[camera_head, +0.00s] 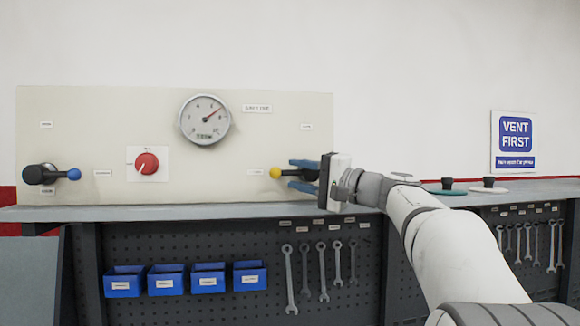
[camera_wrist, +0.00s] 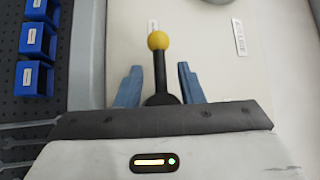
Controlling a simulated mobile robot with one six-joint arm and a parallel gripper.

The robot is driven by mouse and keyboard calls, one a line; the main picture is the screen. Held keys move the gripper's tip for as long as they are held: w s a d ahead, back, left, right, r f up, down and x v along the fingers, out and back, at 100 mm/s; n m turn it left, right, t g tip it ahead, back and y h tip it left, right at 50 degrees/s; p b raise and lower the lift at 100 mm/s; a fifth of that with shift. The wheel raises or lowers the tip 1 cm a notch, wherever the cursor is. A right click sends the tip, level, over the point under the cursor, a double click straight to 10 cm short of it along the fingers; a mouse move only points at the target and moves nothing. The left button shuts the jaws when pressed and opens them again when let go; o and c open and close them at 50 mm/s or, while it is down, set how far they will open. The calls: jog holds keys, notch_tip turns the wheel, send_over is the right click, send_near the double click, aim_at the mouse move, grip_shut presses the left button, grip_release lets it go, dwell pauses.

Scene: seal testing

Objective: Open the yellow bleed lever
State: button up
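The yellow bleed lever shows its round yellow knob (camera_head: 275,173) at the right part of the cream panel (camera_head: 80,120). In the wrist view the yellow knob (camera_wrist: 158,41) tops a black stem (camera_wrist: 160,75). My gripper (camera_head: 290,174) is at the lever, with its blue fingers pointing left. In the wrist view the fingers of my gripper (camera_wrist: 158,85) are apart, one on each side of the stem, with visible gaps. The knob sticks out past the fingertips. The lever's base is partly hidden by my gripper.
A gauge (camera_head: 204,119), a red knob (camera_head: 147,163) and a blue-knobbed lever (camera_head: 50,174) are on the panel. A shelf edge (camera_head: 180,212) runs below, with blue bins (camera_head: 208,279) and wrenches (camera_head: 290,275) under it. Two lidded items (camera_head: 446,187) stand at right.

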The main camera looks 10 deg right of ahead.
jog(key=shift+p+x, duration=0.4)
jog(key=shift+x, duration=1.05)
jog(key=shift+c, duration=0.4)
grip_shut()
